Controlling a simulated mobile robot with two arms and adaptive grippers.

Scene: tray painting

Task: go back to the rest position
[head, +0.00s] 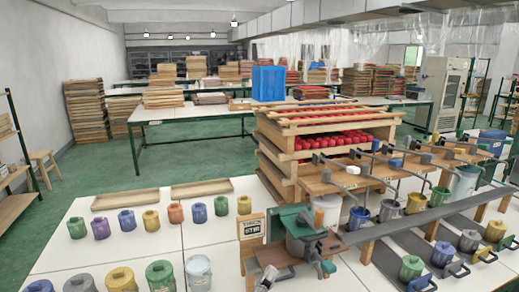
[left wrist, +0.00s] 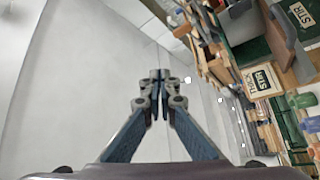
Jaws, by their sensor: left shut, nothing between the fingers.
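I do not see my right gripper in either view.
Coloured paint pots (head: 151,220) stand on the white table (head: 60,262) at left, with a metal bucket (head: 198,272) near the front. A wooden rack of red-filled trays (head: 330,140) stands behind. Green floor (head: 95,170) is open at left.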

